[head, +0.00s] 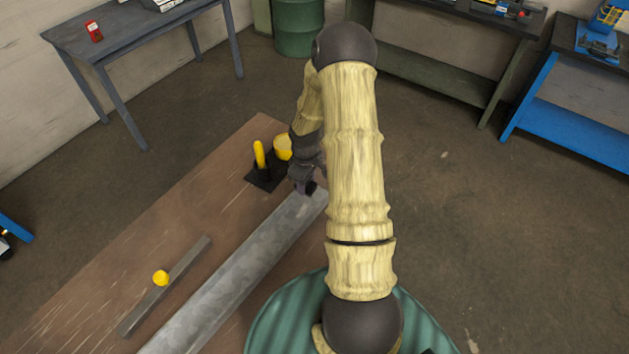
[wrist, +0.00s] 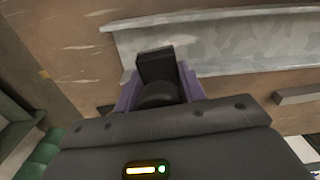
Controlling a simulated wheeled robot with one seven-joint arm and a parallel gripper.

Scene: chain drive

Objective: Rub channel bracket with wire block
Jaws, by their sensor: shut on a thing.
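The channel bracket (head: 232,268) is a long grey mottled metal channel lying lengthwise on the brown workbench. It also crosses the top of the wrist view (wrist: 228,46). My gripper (head: 308,187) is at the far end of the bracket in the head view. In the wrist view my gripper (wrist: 158,88) has its purple fingers shut on a dark block, the wire block (wrist: 155,66). The block overlaps the bracket's near edge close to its left end in that view. I cannot tell whether it touches the bracket. My arm and gripper hide part of that end in the head view.
A black stand (head: 264,180) with an upright yellow handle (head: 259,154) and a rounded yellow part (head: 283,147) is close beside my gripper. The workbench (head: 135,250) between is bare.

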